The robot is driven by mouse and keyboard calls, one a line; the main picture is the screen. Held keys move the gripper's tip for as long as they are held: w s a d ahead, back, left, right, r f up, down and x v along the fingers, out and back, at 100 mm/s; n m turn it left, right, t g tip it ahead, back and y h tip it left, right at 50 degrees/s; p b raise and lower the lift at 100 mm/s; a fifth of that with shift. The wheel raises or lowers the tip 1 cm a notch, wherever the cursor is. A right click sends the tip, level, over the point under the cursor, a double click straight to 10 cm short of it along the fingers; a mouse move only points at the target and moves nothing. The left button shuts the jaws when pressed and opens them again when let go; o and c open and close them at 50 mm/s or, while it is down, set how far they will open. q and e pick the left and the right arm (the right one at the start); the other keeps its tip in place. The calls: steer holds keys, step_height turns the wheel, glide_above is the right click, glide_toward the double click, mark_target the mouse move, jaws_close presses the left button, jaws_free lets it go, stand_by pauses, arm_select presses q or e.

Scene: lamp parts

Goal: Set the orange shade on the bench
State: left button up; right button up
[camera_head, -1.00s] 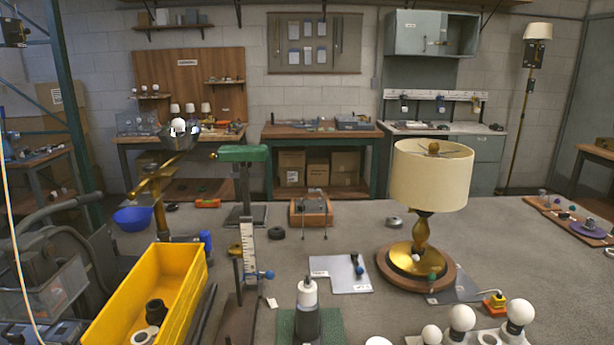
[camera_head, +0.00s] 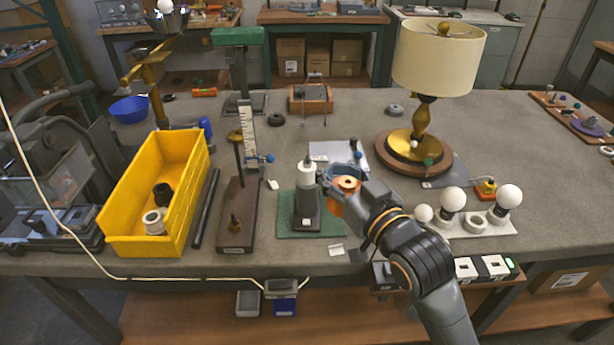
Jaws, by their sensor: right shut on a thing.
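The bench (camera_head: 270,190) is a wide grey-topped worktable across the middle of the view. My right gripper (camera_head: 342,183) reaches in from the lower right. It is shut on the small orange shade (camera_head: 348,184), which shows a round top with an opening and is partly hidden by the fingers. The shade is over the bench, just right of the white-and-dark bottle-like part; I cannot tell whether it touches the bench top. My left gripper is not in view.
A white-necked dark part (camera_head: 307,195) stands on a green mat (camera_head: 286,222) close left of my gripper. A yellow bin (camera_head: 120,218) is at left. A brass lamp with a cream shade (camera_head: 438,58) stands behind right. White bulbs (camera_head: 453,199) stand right of my arm.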

steer(key=a+r+n+y, duration=0.1)
steer(key=a, duration=0.1)
steer(key=a+r+n+g+y, duration=0.1)
steer(key=a+r, duration=0.1)
steer(key=w+a+r+g+y, duration=0.1)
steer(key=a+r, duration=0.1)
steer(key=shift+a+n+y, duration=0.1)
steer(key=shift+n+y, duration=0.2)
steer(key=shift+n, duration=0.1)
steer(key=shift+a+r+g, duration=0.35)
steer(key=shift+a+g, duration=0.05)
steer(key=shift+a, duration=0.05)
jaws_close()
steer(key=w+f, duration=1.2)
steer(key=w, duration=0.2)
steer(key=shift+a+f+b, duration=0.2)
steer(key=shift+f+b, duration=0.1)
steer(key=shift+b, duration=0.05)
steer(key=o, duration=1.4)
jaws_free()
